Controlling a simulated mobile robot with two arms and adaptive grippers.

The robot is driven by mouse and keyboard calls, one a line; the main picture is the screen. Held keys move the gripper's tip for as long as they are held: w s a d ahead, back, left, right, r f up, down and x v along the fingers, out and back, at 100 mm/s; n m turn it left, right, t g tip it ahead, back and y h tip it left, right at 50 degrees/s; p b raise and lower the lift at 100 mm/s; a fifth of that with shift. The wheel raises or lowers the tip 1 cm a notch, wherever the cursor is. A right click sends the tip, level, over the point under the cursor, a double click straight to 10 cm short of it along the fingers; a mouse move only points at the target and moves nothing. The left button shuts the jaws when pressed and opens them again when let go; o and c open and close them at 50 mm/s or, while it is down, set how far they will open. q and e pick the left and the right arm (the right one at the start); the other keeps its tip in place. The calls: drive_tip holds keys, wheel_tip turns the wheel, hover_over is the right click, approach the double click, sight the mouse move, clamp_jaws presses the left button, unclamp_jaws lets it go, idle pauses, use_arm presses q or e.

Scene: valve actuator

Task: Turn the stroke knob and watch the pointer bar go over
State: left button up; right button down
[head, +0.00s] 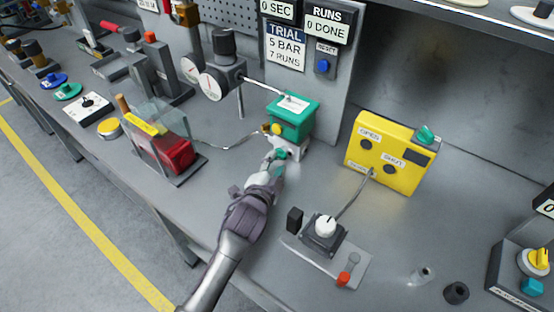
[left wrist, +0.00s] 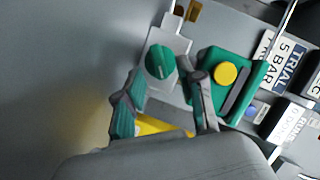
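The actuator is a green box (head: 293,118) with a yellow round cap, on a pale bracket (head: 293,149) at the bench's middle. In the left wrist view, a green knob (left wrist: 160,61) with a pale line sits on a grey plate beside the green box (left wrist: 218,62); no label is readable on it. A dark bar (left wrist: 236,97) lies along the box there; I cannot tell if it is the pointer bar. My left gripper (head: 274,158) is at the bracket's front. In the left wrist view it (left wrist: 166,108) is open, fingers apart, knob beyond their tips, apart from it.
A yellow OPEN/SHUT box (head: 395,152) stands to the right. A grey box with a white knob (head: 325,226) and a small red-tipped lever (head: 343,279) lie nearer. A red clear-covered unit (head: 172,150) stands left. The trial sign (head: 286,48) is behind.

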use_arm(q)
drive_tip(key=shift+x, duration=0.8)
drive_tip(key=shift+w, duration=0.2)
clamp_jaws()
use_arm(e)
drive_tip(key=shift+d, duration=0.5)
drive_tip(key=shift+r, duration=0.1)
